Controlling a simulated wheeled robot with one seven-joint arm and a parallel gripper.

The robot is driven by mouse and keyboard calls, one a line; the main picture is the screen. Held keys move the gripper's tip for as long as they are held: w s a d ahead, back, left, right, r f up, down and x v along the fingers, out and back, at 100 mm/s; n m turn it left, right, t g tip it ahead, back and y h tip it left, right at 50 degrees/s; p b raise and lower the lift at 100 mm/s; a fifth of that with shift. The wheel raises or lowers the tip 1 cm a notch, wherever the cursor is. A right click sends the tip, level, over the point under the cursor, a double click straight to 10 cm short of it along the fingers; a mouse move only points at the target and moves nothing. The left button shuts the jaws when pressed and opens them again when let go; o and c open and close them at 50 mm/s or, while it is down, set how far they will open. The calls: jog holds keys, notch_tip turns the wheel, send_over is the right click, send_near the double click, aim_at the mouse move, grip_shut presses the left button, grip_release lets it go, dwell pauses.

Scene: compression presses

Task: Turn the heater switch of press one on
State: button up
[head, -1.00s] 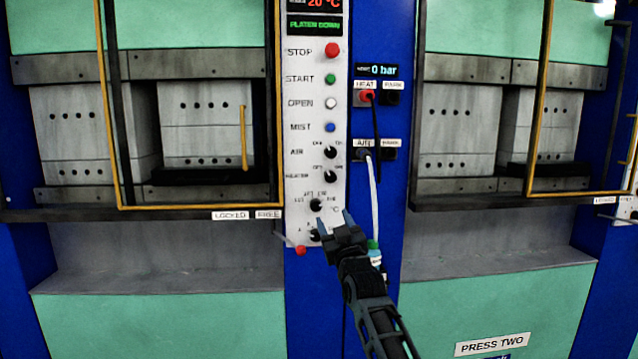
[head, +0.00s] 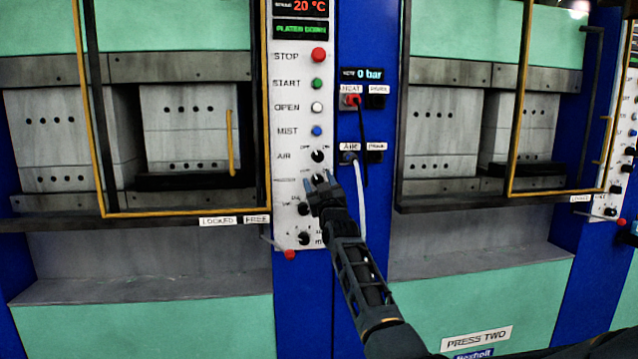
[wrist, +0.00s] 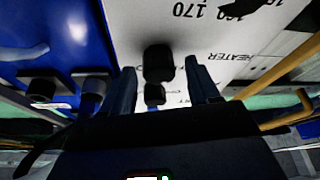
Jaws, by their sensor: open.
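The heater switch (head: 318,180) is a small black knob on the white control panel (head: 284,222) of the left press, below the black AIR knob (head: 317,156). My gripper (head: 320,178) is open, its fingertips at the heater switch in the head view. In the wrist view, a black knob (wrist: 158,62) level with the HEATER label (wrist: 230,57) shows between the spread fingers (wrist: 163,86). A smaller dark knob (wrist: 155,94) lies beyond it. No grip on the switch is visible. The fingers partly cover it in the head view, and its on or off setting cannot be read.
Above are the red STOP (head: 319,55), START, OPEN and MIST buttons. Two dial knobs (head: 304,208) sit below. A black cable and a white hose (head: 359,195) hang just right of the panel. A red-ended lever (head: 289,254) sticks out at the lower panel edge.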

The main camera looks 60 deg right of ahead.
jog(key=c, duration=1)
jog(key=shift+c, duration=0.2)
jog(key=shift+f+m, duration=0.1)
jog(key=shift+m, duration=0.3)
jog(key=m, duration=0.1)
jog(key=m+g+h+b, duration=0.1)
jog(key=shift+w+a+m, duration=0.1)
jog(key=shift+w+m, duration=0.05)
jog(key=shift+m, duration=0.15)
jog(key=m+g, duration=0.1)
jog(key=m, duration=0.1)
jog(key=m+g+h, duration=0.1)
jog(key=m, duration=0.1)
jog(key=shift+h, duration=0.3)
jog(key=m+g+p, duration=0.1)
jog(key=m, duration=0.2)
jog(key=m+g+h, duration=0.1)
jog(key=m+g, duration=0.1)
jog(key=m, duration=0.1)
jog(key=shift+r+p, duration=0.2)
jog(key=shift+p, duration=0.2)
jog(key=shift+f+m+g+h+p, duration=0.1)
jog(key=shift+m+g+h+p, duration=0.2)
jog(key=shift+m+g+p, duration=1)
jog(key=shift+m+t+b, duration=0.4)
jog(key=shift+m+b, duration=0.25)
jog(key=shift+m, duration=0.05)
